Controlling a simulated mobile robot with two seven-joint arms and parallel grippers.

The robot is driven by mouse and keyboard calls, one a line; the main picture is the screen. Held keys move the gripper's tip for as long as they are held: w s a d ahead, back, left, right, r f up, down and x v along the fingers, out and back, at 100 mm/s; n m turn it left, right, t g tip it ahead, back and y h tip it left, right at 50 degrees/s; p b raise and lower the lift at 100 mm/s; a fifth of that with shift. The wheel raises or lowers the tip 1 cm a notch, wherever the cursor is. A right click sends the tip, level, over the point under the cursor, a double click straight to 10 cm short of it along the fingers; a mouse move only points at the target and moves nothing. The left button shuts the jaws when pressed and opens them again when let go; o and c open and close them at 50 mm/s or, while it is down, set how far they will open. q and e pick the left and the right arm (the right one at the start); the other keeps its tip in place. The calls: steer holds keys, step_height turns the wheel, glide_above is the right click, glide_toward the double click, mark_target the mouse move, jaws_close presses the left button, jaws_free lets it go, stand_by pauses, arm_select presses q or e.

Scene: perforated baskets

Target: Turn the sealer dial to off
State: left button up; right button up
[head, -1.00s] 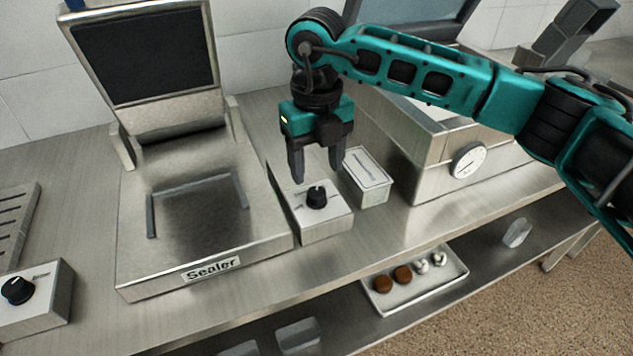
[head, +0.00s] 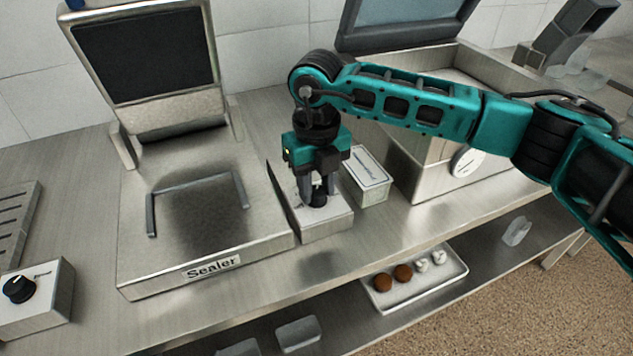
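The sealer (head: 205,250) stands on the steel counter with its dark-faced lid raised. To its right is a small grey control box (head: 325,226) with a black dial (head: 318,198) on top. My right gripper (head: 318,200) points down over this box, with its two fingers on either side of the dial. The fingers look apart; I cannot tell whether they touch the dial. The dial's pointer and markings are mostly hidden by the fingers. My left gripper is not in view.
Another control box with a black dial (head: 18,289) sits at the far left. A small labelled box (head: 367,178) stands close right of the gripper. A larger steel machine with a round gauge (head: 467,161) is further right. A tray (head: 380,302) lies on the lower shelf.

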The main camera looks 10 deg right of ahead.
steer(key=c, duration=0.5)
